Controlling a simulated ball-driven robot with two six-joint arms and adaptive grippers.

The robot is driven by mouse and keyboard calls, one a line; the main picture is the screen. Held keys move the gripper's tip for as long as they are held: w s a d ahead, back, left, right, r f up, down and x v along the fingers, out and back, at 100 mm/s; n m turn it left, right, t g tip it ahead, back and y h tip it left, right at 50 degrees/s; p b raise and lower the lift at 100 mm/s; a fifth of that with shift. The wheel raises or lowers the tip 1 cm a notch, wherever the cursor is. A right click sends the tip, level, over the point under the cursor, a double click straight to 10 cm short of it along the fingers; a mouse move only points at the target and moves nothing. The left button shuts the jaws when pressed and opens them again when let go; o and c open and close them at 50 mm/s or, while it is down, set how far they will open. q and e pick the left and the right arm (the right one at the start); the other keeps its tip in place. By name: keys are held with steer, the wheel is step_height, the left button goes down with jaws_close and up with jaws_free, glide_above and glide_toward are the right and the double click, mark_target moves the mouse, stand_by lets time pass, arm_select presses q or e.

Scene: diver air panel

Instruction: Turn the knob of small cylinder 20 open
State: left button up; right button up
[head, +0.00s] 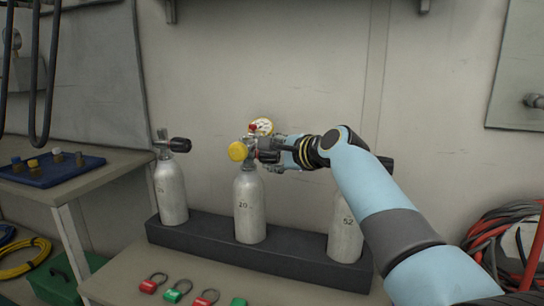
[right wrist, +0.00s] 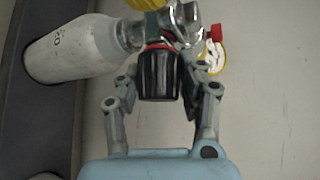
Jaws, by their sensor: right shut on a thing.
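Small cylinder 20 (head: 249,208) stands upright in the middle of the dark rack in the head view. It also shows lying sideways in the right wrist view (right wrist: 70,52). Its valve carries a yellow cap (head: 238,151), a gauge (head: 262,126) with a red part, and a black knob (right wrist: 160,75) pointing right. My right gripper (right wrist: 168,68) comes from the right with a finger on either side of the knob and is shut on it. In the head view the gripper (head: 272,152) hides most of the knob. My left gripper is not in view.
Another small cylinder (head: 171,192) with a black knob stands left in the rack (head: 200,232), and cylinder 52 (head: 345,232) stands right, below my right arm. A blue tray (head: 50,168) sits on the left table.

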steer(key=shift+f+n+t+b, duration=0.3)
steer(key=shift+f+b, duration=0.05)
steer(key=shift+b, duration=0.15)
steer(key=n+t+b, duration=0.1)
steer(key=b, duration=0.2)
steer(key=n+t+b, duration=0.1)
steer(key=b, duration=0.3)
steer(key=shift+f+n+y, duration=0.35)
steer(key=shift+n+y, duration=0.05)
steer(key=shift+r+n+t+b, duration=0.1)
steer(key=shift+n+t+b, duration=0.35)
steer(key=shift+b, duration=0.45)
steer(key=shift+r+t+b, duration=0.15)
steer(key=shift+t+b, duration=0.1)
steer(key=shift+b, duration=0.15)
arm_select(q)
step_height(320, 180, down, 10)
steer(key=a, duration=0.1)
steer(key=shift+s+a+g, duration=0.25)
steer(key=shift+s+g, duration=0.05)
arm_select(e)
steer(key=shift+r, duration=0.1)
steer(key=o, duration=1.1)
steer(key=shift+r, duration=0.1)
steer(key=shift+o, duration=0.2)
steer(key=shift+r+y, duration=0.1)
steer(key=shift+y, duration=0.2)
